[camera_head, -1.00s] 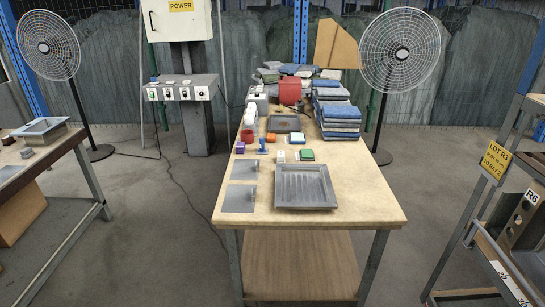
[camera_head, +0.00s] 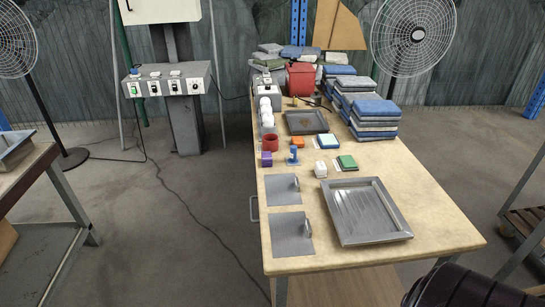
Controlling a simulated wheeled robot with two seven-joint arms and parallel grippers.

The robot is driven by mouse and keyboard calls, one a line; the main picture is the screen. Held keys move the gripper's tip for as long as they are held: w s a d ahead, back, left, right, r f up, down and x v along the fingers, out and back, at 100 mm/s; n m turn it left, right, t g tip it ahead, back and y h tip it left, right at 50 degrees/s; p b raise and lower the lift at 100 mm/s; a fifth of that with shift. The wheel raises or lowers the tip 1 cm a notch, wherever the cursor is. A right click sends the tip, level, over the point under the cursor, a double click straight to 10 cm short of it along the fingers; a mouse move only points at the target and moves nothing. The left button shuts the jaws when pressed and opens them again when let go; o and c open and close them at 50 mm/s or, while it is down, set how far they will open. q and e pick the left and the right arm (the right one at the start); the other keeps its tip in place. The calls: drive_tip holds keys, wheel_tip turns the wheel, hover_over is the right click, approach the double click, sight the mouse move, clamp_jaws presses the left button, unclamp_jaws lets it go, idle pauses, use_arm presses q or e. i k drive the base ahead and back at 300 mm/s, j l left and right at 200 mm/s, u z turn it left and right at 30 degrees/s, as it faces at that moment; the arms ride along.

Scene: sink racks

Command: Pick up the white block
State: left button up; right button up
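The white block (camera_head: 320,169) stands on the wooden table (camera_head: 440,215), just behind the left back corner of the grey metal tray (camera_head: 404,232). A green block (camera_head: 346,162) lies to its right and a small blue piece (camera_head: 293,156) to its left. Nothing covers the white block. Neither of my grippers shows in the head view. A dark ribbed part, which I cannot identify for sure, shows at the bottom right corner.
Two grey plates with handles (camera_head: 291,235) lie at the table's left front. A purple block (camera_head: 267,159), a red cup (camera_head: 271,142) and an orange block (camera_head: 306,140) stand farther back. Stacked blue and grey cloths (camera_head: 376,109) fill the back right. Free floor lies left of the table.

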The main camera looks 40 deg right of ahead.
sight(320, 169)
drive_tip(key=i+j+z, duration=0.15)
drive_tip(key=i, duration=0.35)
drive_tip(key=i+j+z, duration=0.15)
drive_tip(key=i, duration=0.35)
drive_tip(key=i+j+z, duration=0.15)
drive_tip(key=i+z, duration=0.25)
drive_tip(key=i+j+z, duration=0.15)
drive_tip(key=z, duration=0.3)
drive_tip(key=i+j+z, duration=0.2)
drive_tip(key=j+z, duration=0.2)
drive_tip(key=i+j+z, duration=0.15)
drive_tip(key=j+z, duration=0.15)
drive_tip(key=z, duration=0.15)
